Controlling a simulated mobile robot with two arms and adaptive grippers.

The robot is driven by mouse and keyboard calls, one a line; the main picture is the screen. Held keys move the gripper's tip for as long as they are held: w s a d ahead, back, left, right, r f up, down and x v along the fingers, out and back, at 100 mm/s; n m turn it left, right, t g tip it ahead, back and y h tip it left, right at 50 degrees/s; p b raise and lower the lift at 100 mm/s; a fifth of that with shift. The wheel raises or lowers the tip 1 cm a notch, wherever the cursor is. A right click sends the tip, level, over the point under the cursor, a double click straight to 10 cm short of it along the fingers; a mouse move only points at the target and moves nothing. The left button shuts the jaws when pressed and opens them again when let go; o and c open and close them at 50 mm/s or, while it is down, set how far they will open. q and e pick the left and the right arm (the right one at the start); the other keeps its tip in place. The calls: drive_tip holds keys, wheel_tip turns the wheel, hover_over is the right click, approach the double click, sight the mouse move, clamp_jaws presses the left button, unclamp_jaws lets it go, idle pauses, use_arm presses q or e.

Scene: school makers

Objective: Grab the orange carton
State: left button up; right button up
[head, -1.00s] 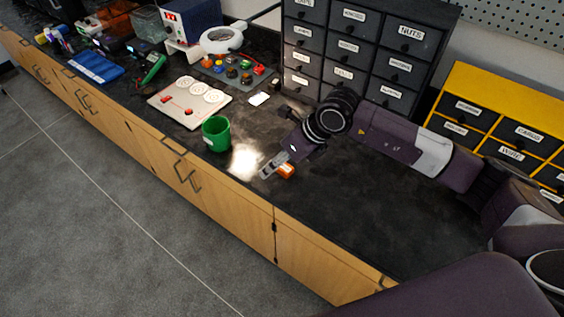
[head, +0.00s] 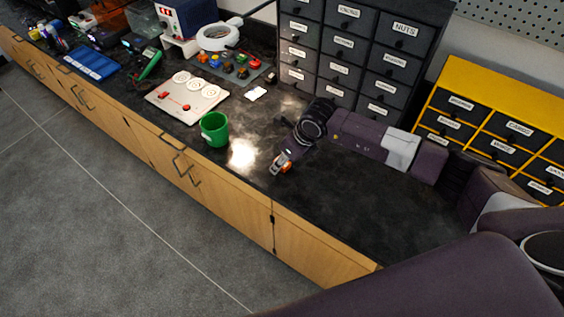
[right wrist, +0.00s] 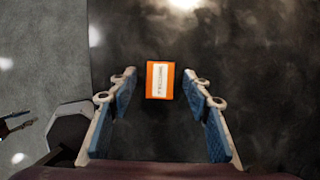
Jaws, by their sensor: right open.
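The orange carton (right wrist: 151,82) is a small box with a white label on its top. It stands on the black counter, and in the right wrist view it lies centred a little ahead of my right gripper (right wrist: 160,85), in line with the gap between the fingers. The fingers are apart and no contact with the carton shows. In the head view my right gripper (head: 279,164) is low over the counter near its front edge, and it hides most of the carton (head: 288,169). My left gripper does not show in the head view.
A green cup (head: 214,130) stands left of my right gripper. A dark drawer cabinet (head: 343,70) and a yellow drawer cabinet (head: 436,99) stand at the back. A white board (head: 187,97) lies further left. The counter to the right of the gripper is clear.

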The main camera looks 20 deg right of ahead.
drive_tip(key=shift+c, duration=0.4)
drive_tip(key=c, duration=0.9)
drive_tip(key=shift+r, duration=0.1)
